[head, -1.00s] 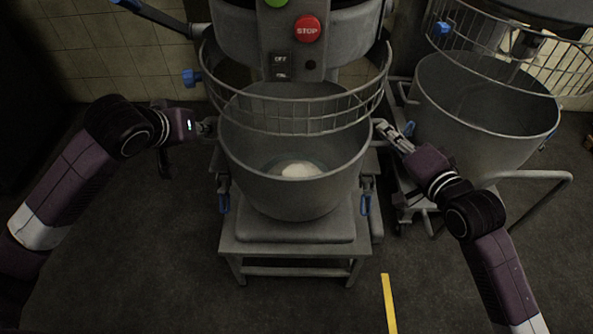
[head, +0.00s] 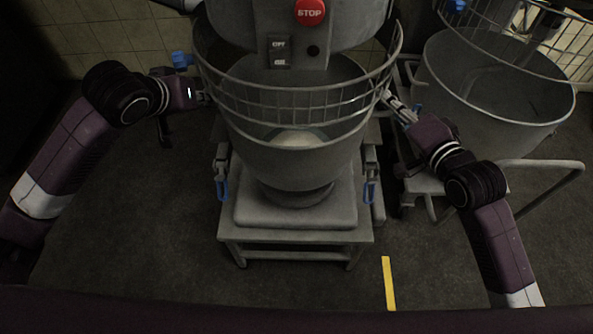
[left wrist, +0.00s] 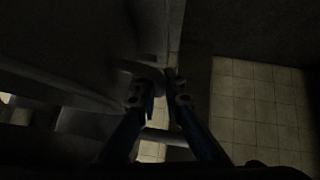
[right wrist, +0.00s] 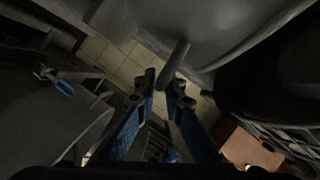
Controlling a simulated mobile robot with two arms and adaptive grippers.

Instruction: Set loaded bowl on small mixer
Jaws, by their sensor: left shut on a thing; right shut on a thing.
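A large grey metal bowl (head: 290,165) with a pale load (head: 296,138) inside is upright between my grippers, beneath the small mixer (head: 340,45). The mixer's wire guard (head: 290,112) crosses in front of the bowl's upper part. My left gripper (head: 207,97) is shut on the bowl's left side grip; the left wrist view is dark there. My right gripper (head: 387,97) is shut on the right side grip, a short bar (right wrist: 174,62) in the right wrist view. The bowl's foot is over the mixer's platform (head: 247,210); I cannot tell whether they touch.
Clamps with blue handles stand left (head: 221,175) and right (head: 370,178) of the platform. A second bowl (head: 490,95) on a wheeled frame with a curved rail (head: 545,162) stands close to my right arm. The floor in front is clear, with a yellow strip (head: 389,283).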

